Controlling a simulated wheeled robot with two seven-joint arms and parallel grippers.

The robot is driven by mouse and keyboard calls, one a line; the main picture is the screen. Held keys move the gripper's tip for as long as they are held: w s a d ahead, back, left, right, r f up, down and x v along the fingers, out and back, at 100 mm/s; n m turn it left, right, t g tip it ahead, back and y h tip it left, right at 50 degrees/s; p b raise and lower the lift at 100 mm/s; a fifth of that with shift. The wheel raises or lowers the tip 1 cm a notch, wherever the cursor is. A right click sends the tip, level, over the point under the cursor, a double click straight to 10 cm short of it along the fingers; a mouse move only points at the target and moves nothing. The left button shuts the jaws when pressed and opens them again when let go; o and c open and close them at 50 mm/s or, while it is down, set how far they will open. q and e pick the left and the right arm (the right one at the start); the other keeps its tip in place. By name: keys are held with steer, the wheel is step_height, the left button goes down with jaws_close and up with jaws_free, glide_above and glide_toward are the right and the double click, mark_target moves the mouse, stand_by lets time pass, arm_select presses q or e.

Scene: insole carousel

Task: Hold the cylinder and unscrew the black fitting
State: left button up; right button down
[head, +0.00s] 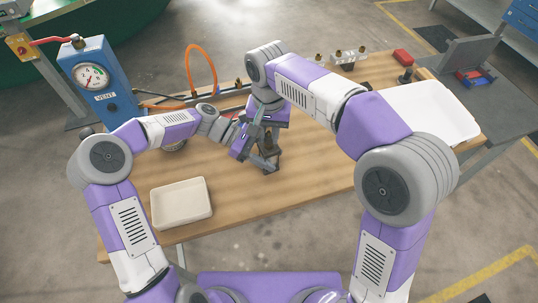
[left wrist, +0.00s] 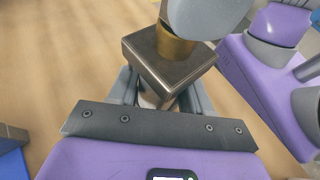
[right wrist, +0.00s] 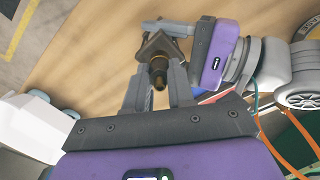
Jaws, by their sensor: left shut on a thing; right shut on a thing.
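The cylinder, with a dark square end block, shows in the left wrist view (left wrist: 168,62) and the right wrist view (right wrist: 155,46). My left gripper (head: 262,161) is shut on the cylinder just below that block. The cylinder appears roughly upright above the table. A fitting with dark and brass parts (right wrist: 159,72) stands on top of the block. My right gripper (head: 269,137) comes from above and is shut on the fitting, its fingers on either side. In the left wrist view a brass part (left wrist: 174,44) shows under a grey right finger, which hides the fitting's top.
A shallow cream tray (head: 181,204) stands at the table's front left. A white bin (head: 436,112) is at the right. A blue gauge box (head: 97,80) and an orange hose (head: 204,57) are at the back left.

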steer(key=shift+n, duration=0.5)
steer(key=n, duration=0.3)
steer(key=shift+n, duration=1.3)
steer(key=shift+n, duration=0.8)
steer(key=n, duration=0.3)
steer(key=shift+n, duration=0.3)
steer(key=n, duration=0.8)
steer(key=shift+n, duration=0.4)
steer(key=n, duration=0.4)
steer(key=shift+r, duration=0.1)
